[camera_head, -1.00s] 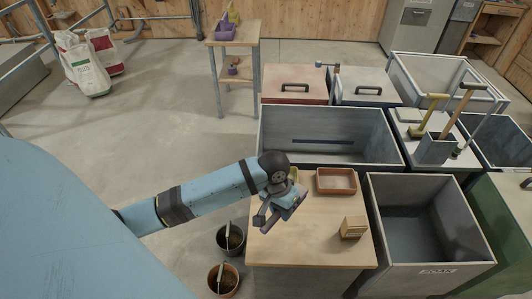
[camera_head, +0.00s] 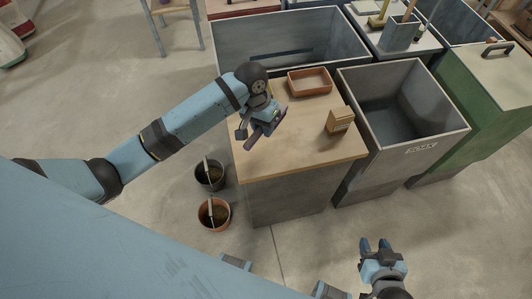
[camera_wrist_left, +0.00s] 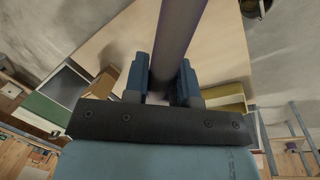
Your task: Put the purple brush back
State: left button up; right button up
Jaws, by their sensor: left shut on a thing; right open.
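My left gripper (camera_head: 262,119) is shut on a purple bar-like thing, seemingly the purple brush (camera_head: 268,129), above the left side of the wooden worktop (camera_head: 300,150). In the left wrist view the brush's long purple handle (camera_wrist_left: 183,38) runs up between the two fingers (camera_wrist_left: 163,88). Its bristles are not visible, and the gripper hides part of it. My right gripper (camera_head: 377,250) is open and empty, low at the front right, apart from the worktop.
A shallow brown tray (camera_head: 309,82) and a small cardboard box (camera_head: 340,120) stand on the worktop. An open grey bin (camera_head: 440,132) is to its right, a long grey trough (camera_head: 235,45) behind. Two buckets (camera_head: 214,214) stand on the floor at left.

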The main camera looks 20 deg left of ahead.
pick_arm(q)
send_over(265, 162)
jog(key=f, duration=1.1)
jog(key=shift+w+a+f, duration=0.1)
jog(key=shift+a+f, duration=0.2)
notch_tip(265, 162, down, 3)
jog(key=shift+f, duration=0.35)
pick_arm(e)
jog(key=shift+f, duration=0.35)
jog(key=shift+s, duration=0.1)
pick_arm(q)
jog(key=shift+f, duration=0.15)
jog(key=o, duration=0.8)
pick_arm(e)
jog(key=shift+f, duration=0.1)
